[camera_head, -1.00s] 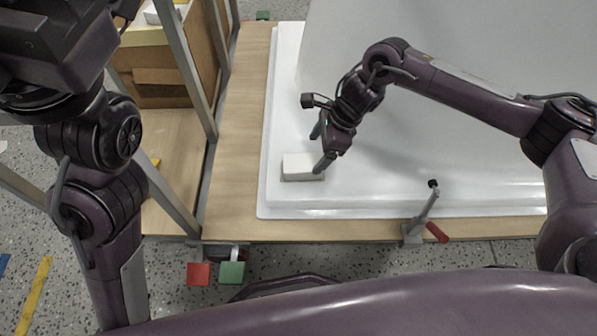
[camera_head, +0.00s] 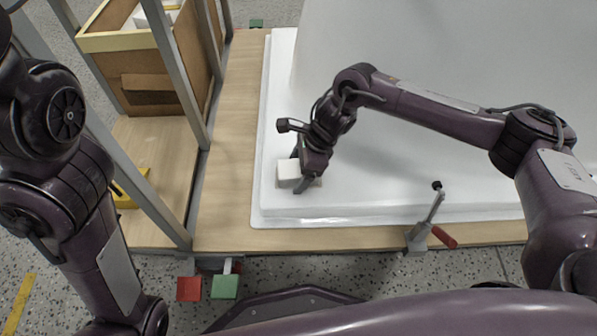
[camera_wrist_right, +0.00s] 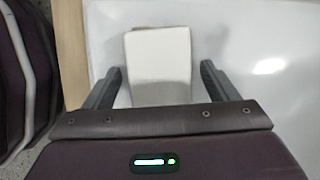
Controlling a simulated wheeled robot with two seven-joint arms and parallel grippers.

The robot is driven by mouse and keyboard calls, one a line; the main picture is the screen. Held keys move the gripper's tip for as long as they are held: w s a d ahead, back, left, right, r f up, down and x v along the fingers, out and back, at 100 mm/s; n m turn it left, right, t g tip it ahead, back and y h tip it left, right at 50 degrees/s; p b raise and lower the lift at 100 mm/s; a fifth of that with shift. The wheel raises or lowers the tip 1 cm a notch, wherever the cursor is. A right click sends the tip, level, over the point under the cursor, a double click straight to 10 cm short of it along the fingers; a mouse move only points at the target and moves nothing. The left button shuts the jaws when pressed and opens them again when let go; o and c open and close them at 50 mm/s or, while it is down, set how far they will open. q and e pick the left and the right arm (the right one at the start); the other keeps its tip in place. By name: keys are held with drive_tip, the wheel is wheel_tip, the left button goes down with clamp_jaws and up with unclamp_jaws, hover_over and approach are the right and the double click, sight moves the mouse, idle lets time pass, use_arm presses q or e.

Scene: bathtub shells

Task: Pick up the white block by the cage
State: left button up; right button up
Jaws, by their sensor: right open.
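The white block (camera_head: 288,172) lies on the rim of the white bathtub shell (camera_head: 330,204), near its left edge. My right gripper (camera_head: 300,172) is open at the block, with its fingers reaching down at the block's right part. In the right wrist view the block (camera_wrist_right: 158,62) sits between the two open fingers of my right gripper (camera_wrist_right: 160,85), with a gap on each side. My left arm is at the left of the head view, but its gripper is out of the picture.
Grey cage posts (camera_head: 178,75) stand left of the shell. A cardboard box (camera_head: 150,75) stands behind them. A clamp with a red handle (camera_head: 430,222) sits at the table's front edge. The wooden table strip (camera_head: 228,150) between posts and shell is clear.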

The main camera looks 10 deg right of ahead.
drive_tip(key=shift+f+b, duration=0.3)
idle(0.5)
drive_tip(key=c, duration=1)
drive_tip(key=shift+r, duration=0.15)
drive_tip(key=shift+c, duration=0.2)
